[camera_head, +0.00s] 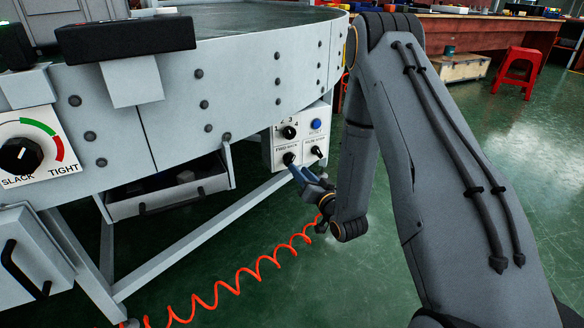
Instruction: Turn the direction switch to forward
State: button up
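A light control panel (285,134) hangs under the right end of the grey conveyor frame. It carries a numbered black knob (289,132), a blue button (316,124), a black switch at the lower right (317,151) and a black switch at the lower left (288,158), which has a label above it that looks like FWD. My gripper (296,168) reaches up to the lower-left switch, its tips at or very near it. The gripper is small in view, and I cannot tell whether it is open or shut on the switch. The switch's setting is unclear.
A tension dial (22,155) marked SLACK and TIGHT is at the left. A drawer (170,195) sits under the conveyor (270,65). A coiled orange hose (240,278) trails over the green floor. A red stool (518,68) and workbench (475,27) stand far back right.

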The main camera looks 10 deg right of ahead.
aim_at(290, 160)
jog(key=b+x, duration=0.2)
jog(key=x, duration=0.4)
jog(key=shift+w+b, duration=0.2)
jog(key=shift+b, duration=0.15)
jog(key=shift+a, duration=0.1)
grip_shut()
